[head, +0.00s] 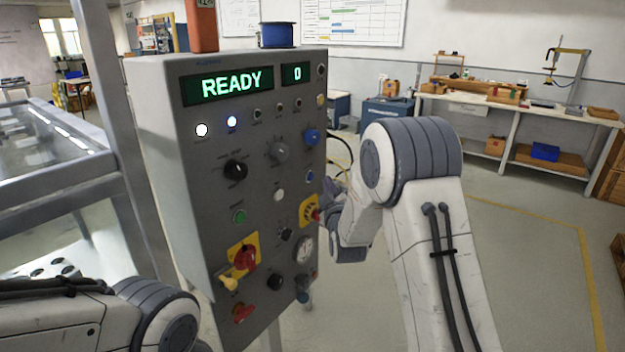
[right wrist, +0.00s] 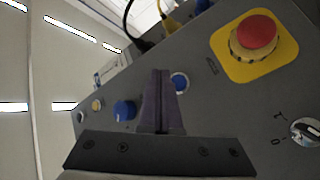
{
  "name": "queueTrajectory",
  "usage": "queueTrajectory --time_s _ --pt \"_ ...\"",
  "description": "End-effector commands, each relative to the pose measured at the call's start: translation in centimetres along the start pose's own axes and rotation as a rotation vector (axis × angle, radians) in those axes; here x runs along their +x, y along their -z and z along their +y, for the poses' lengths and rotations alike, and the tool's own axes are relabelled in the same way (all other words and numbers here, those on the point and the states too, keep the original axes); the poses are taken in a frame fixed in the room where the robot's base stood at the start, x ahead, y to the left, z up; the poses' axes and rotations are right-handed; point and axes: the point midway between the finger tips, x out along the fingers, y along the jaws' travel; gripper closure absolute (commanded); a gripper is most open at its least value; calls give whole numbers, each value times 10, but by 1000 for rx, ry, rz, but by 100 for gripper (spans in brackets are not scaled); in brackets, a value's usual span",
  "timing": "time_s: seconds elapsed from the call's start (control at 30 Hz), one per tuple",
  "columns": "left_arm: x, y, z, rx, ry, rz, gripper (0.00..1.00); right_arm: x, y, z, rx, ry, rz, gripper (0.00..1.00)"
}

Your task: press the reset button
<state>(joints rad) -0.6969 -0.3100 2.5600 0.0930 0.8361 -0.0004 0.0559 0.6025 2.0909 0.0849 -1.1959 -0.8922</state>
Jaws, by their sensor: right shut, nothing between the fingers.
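A grey control panel (head: 205,150) shows READY and 0 on its displays. A small round blue button with a pale ring (head: 309,175) sits on its right side. In the right wrist view this blue button (right wrist: 180,82) is just right of my fingertips; whether they touch it cannot be told. I cannot read any label that marks it as the reset button. My right gripper (right wrist: 159,74) is shut and empty, its fingers pointing towards the panel. My left arm shows at the lower left in the head view; its gripper is out of view.
A red mushroom button on a yellow plate (right wrist: 258,35) is close to the right gripper. A larger blue knob (right wrist: 125,110) is on its other side. Open floor lies to the right.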

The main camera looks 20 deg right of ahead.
Motion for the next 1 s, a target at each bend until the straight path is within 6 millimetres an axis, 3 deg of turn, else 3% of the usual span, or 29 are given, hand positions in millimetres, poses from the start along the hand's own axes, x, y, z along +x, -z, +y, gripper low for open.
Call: queueTrajectory --time_s 0.3,1.0 --pt "9 0 -1 0 0 0 59 -18 -14 13 1 0 -1 100" --pt "8 0 -1 0 0 0 59 -20 -8 8 14 25 -4 100"
